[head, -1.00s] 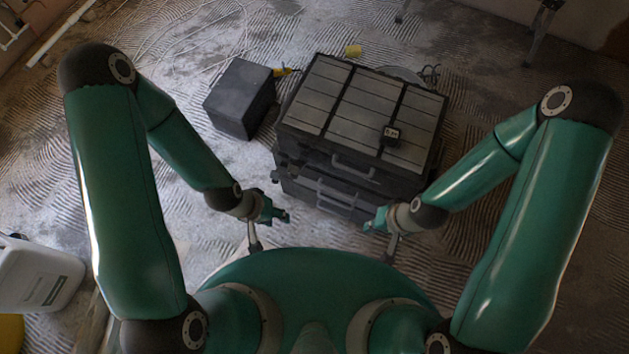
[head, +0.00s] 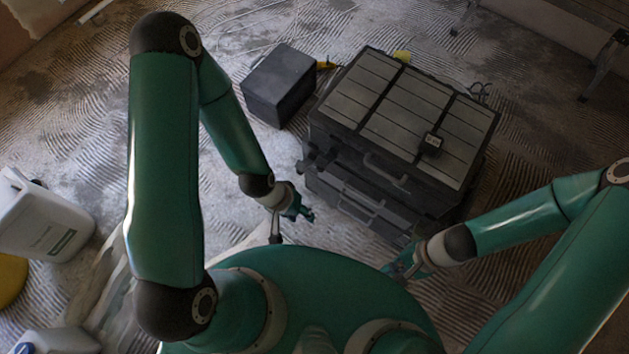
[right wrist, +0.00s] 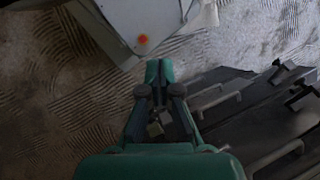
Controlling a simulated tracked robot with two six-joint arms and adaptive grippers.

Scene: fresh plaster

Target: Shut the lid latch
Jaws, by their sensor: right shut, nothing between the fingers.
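A stack of dark cases (head: 345,137) with a grey panelled lid (head: 385,110) stands in front of me in the head view, its lid lying flat on top. A handle (head: 385,168) shows on the upper front and another on the lower case. A small dark part (head: 305,168) juts from the left front corner; I cannot tell if it is the latch or how it stands. My left gripper (head: 308,213) hangs empty, apart from that corner; its jaws are too small to read. My right gripper (head: 392,270) is shut and empty before the stack; it also shows in the right wrist view (right wrist: 158,66).
A dark box (head: 279,85) stands left of the stack. White jugs (head: 40,220) and a yellow object stand at the far left. Ridged floor is open to the right of the stack; a bench stands far right.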

